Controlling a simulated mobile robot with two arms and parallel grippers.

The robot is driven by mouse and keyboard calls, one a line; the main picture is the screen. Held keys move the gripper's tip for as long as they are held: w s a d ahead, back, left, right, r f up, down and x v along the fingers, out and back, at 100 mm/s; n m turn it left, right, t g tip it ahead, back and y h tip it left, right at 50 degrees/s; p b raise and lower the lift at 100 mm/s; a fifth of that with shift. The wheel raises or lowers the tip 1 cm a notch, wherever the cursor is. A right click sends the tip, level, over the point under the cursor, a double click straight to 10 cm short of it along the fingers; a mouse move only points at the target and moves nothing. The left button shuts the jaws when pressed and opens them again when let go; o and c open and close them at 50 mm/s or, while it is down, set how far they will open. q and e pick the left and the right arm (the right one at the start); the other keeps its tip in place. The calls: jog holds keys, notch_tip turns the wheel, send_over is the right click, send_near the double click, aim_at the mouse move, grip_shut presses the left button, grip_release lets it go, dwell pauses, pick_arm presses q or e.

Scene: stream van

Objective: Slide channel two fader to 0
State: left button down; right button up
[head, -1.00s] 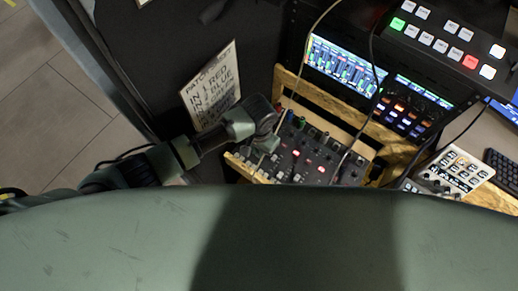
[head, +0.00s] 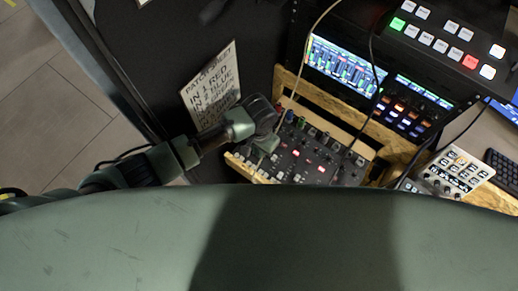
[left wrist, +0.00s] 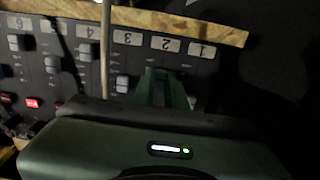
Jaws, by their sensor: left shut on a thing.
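The mixer (head: 318,158) stands on a wooden rack shelf, with lit red buttons, knobs and a row of faders. In the left wrist view it shows upside down, and the channel two label (left wrist: 165,44) is just beyond my fingers. My left gripper (head: 264,146) is over the mixer's left end. In the left wrist view my left gripper (left wrist: 163,88) is shut at the channel two strip. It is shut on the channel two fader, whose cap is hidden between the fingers. The channel three fader (left wrist: 122,84) is beside it. My right gripper is not in view.
A cable (left wrist: 105,50) hangs across the mixer close to my gripper. The wooden rail (left wrist: 150,21) borders the label strip. A paper sign (head: 211,86) is behind my left arm. A switcher panel (head: 445,42) and a keypad (head: 455,172) are to the right.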

pick_arm(q)
jog(key=shift+w+d+b, duration=0.45)
jog(key=shift+w+d, duration=0.45)
jog(key=shift+w, duration=0.3)
jog(key=c, duration=1.4)
grip_release()
jog(key=shift+c, duration=0.2)
notch_tip(320, 180, up, 8)
jog(key=shift+b, duration=0.45)
jog(key=shift+f, duration=0.1)
